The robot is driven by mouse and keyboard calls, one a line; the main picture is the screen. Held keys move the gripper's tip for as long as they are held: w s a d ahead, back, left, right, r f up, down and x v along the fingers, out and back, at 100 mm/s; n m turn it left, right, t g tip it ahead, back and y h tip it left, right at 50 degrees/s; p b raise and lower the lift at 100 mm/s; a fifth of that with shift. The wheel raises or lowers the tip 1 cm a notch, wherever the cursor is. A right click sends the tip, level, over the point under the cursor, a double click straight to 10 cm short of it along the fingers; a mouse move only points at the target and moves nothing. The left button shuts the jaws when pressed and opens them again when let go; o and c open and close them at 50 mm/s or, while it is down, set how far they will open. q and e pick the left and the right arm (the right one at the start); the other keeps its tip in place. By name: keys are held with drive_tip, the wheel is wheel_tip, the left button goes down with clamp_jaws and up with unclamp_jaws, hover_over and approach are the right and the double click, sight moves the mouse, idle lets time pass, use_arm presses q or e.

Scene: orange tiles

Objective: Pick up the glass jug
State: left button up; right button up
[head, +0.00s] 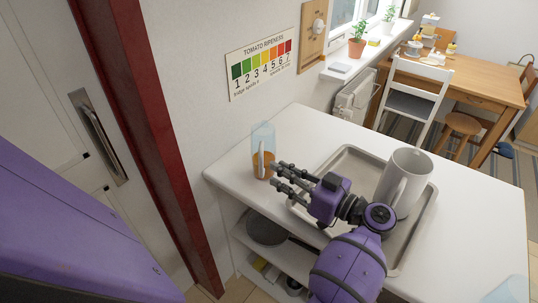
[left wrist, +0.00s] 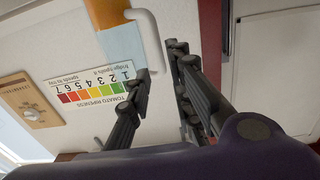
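The glass jug (head: 262,139) stands upright at the left end of the white counter, clear bluish above with orange in its lower part. In the left wrist view the jug (left wrist: 108,18) appears upside down at the top, its pale handle (left wrist: 151,36) facing my gripper. My left gripper (head: 279,174) is open, with its fingertips close to the jug's handle side. In the left wrist view the two fingers of the gripper (left wrist: 160,70) are spread, with nothing held between them. I cannot tell whether a finger touches the handle. My right gripper is not in view.
A metal tray (head: 350,158) lies on the counter (head: 300,122) under my left arm, with a large white mug (head: 414,164) on it. Another bluish transparent thing (head: 513,291) shows at the bottom right. A pan (head: 265,229) sits on the shelf below. The wall is close behind the jug.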

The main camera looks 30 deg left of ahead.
sight(261, 158)
use_arm(q)
drive_tip(key=shift+a+r, duration=0.25)
drive_tip(key=shift+a, duration=0.85)
drive_tip(key=shift+w+a, duration=0.2)
drive_tip(key=shift+a, duration=1.15)
drive_tip(key=shift+w+a, duration=0.15)
drive_tip(key=shift+a, duration=1.2)
drive_tip(key=shift+d+r, duration=0.1)
clamp_jaws()
